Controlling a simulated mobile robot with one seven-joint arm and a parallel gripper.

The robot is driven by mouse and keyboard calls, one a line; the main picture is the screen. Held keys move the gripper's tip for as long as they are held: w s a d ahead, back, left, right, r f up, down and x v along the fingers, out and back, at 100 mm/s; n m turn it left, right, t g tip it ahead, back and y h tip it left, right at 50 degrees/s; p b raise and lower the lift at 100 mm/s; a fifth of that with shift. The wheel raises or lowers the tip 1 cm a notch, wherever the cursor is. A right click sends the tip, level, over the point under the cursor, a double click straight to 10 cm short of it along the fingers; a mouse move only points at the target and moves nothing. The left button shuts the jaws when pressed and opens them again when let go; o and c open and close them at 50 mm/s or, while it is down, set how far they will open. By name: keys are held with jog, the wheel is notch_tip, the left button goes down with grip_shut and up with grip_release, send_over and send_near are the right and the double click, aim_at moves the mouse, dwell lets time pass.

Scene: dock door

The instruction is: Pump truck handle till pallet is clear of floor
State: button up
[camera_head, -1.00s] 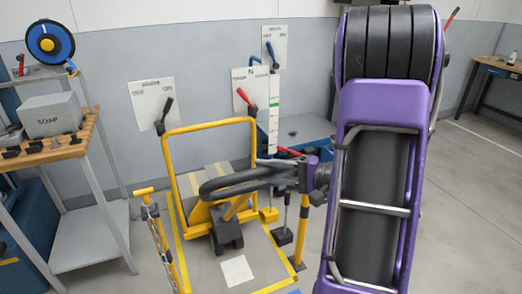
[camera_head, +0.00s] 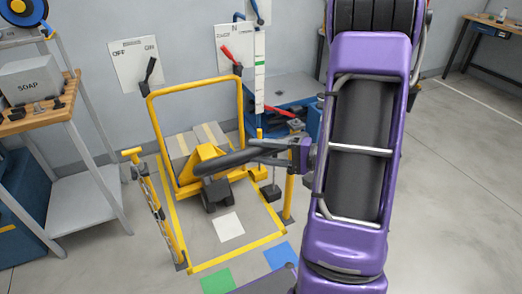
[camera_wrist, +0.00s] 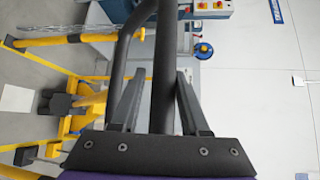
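The yellow pallet truck (camera_head: 203,164) stands inside a yellow floor outline, dark wheels in front. Its dark looped handle (camera_head: 232,158) reaches out to the right toward my gripper (camera_head: 297,154). In the wrist view, the handle bar (camera_wrist: 164,50) passes between the two grey fingers of my gripper (camera_wrist: 161,75). The fingers lie close along both sides of the bar; whether both press on it is unclear. A grey slatted load or pallet (camera_head: 182,142) shows behind the truck, within the yellow upright frame (camera_head: 150,110). Its underside and the gap to the floor are hidden.
A yellow post with a chain (camera_head: 152,205) stands left of the truck, another yellow post (camera_head: 288,195) right. Switch panels and a marked scale (camera_head: 260,75) are behind. The floor at right is clear.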

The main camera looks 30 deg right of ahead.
jog(key=shift+o, duration=1.2)
jog(key=shift+s, duration=0.1)
jog(key=v, duration=1.7)
jog(key=shift+s, duration=0.15)
jog(key=shift+d, duration=0.1)
